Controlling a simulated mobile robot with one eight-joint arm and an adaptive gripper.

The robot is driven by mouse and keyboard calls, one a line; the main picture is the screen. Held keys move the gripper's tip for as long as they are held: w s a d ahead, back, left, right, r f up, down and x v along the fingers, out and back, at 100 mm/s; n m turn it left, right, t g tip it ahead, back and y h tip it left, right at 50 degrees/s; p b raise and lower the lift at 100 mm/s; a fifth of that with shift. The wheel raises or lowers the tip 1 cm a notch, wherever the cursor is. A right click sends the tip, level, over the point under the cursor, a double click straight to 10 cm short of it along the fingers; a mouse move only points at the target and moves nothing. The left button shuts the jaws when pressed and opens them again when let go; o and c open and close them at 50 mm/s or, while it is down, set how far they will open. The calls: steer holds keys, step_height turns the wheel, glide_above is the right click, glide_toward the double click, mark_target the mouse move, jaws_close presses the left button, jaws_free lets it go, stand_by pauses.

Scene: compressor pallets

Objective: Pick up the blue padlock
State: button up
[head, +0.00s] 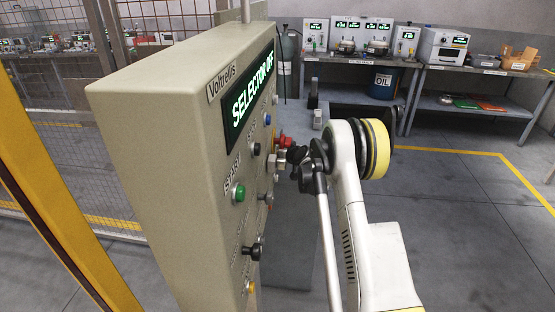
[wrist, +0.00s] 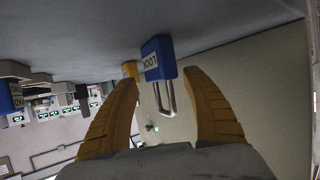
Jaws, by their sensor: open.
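The blue padlock (wrist: 158,60) shows in the wrist view just beyond my fingertips, with a white label reading LOCK upside down. Its metal shackle (wrist: 166,98) points down the picture into the gap between the fingers. My gripper (wrist: 162,82) is open, with one orange-brown finger on each side of the shackle. No clear contact shows. In the head view my gripper (head: 300,166) is at the right side of the control panel, and I cannot make out the blue padlock there.
A beige control panel (head: 165,150) reading SELECTOR OFF, with buttons and knobs, stands close to my arm. A yellow object (wrist: 129,70) is beside the padlock in the wrist view. Benches with instruments (head: 480,76) and a blue oil drum (head: 383,83) stand behind. Floor at right is clear.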

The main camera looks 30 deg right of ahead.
jaws_close()
steer(key=shift+r, duration=0.15)
steer(key=shift+d+r+p, duration=0.1)
steer(key=shift+r+p, duration=0.05)
steer(key=shift+p, duration=0.2)
steer(key=r+p, duration=0.1)
steer(key=r, duration=0.1)
steer(key=r+p, duration=0.1)
steer(key=r, duration=0.1)
steer(key=d+r+p, duration=0.1)
steer(key=r, duration=0.1)
steer(key=shift+s+r, duration=0.35)
steer(key=shift+r, duration=0.05)
steer(key=s+d+p, duration=0.3)
steer(key=s+d, duration=0.7)
steer(key=d, duration=0.5)
steer(key=shift+s+d+f+p, duration=0.2)
steer(key=shift+s+p, duration=0.05)
steer(key=shift+p, duration=0.1)
